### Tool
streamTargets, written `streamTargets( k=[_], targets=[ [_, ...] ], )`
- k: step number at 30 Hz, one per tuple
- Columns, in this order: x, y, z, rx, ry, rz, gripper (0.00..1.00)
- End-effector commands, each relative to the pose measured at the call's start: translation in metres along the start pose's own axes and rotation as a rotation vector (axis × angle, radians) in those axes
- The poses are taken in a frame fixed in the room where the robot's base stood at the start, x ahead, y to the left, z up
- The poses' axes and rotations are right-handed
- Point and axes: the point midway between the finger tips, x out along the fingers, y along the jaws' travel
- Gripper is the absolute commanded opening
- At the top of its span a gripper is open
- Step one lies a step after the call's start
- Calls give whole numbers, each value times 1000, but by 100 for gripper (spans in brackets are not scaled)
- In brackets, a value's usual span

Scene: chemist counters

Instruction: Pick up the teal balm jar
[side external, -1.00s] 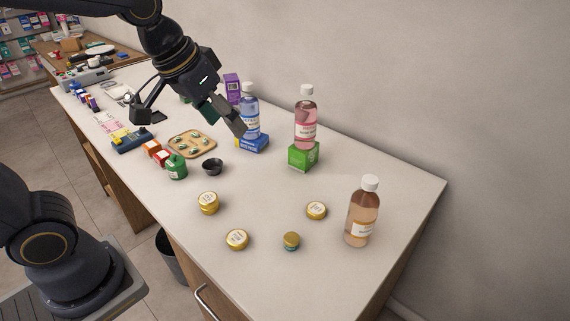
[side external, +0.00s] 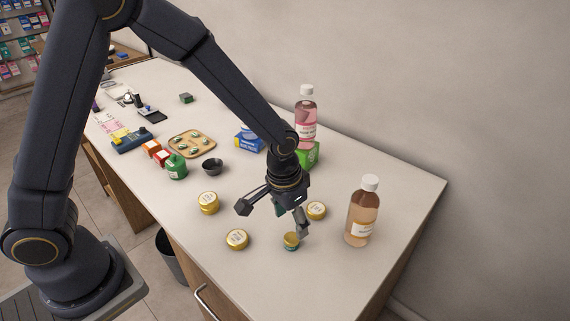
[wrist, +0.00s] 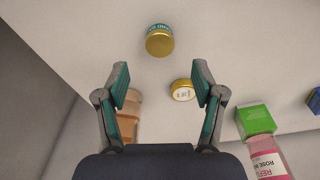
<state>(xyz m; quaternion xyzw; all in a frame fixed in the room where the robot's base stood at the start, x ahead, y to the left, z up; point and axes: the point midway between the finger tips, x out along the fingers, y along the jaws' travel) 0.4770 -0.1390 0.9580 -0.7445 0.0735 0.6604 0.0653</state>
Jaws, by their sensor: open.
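The teal balm jar (side external: 291,242) is small, with a gold lid and a teal side, and stands upright near the counter's front right. In the wrist view the teal balm jar (wrist: 159,42) shows near the top middle, beyond the fingertips. My gripper (side external: 273,219) is open and empty, above the counter and close to the jar. In the side view one finger overlaps the jar's right edge; I cannot tell whether they touch. In the wrist view my gripper (wrist: 160,78) has its fingers wide apart, with the jar not between them.
A gold-lidded tin (side external: 316,210) sits close behind my gripper. Other gold tins stand left (side external: 237,239) and farther back (side external: 208,202). An amber bottle (side external: 362,215) stands right. The counter is clear in front of the jar.

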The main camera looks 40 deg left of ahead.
Motion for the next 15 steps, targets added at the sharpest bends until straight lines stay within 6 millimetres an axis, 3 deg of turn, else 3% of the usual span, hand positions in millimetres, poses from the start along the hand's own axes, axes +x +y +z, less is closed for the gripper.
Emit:
streamTargets(
  k=[8, 15],
  targets=[
    [25, 0, 3, -1, -3, -1, 68],
    [61, 0, 7, -1, -2, -1, 68]
  ],
)
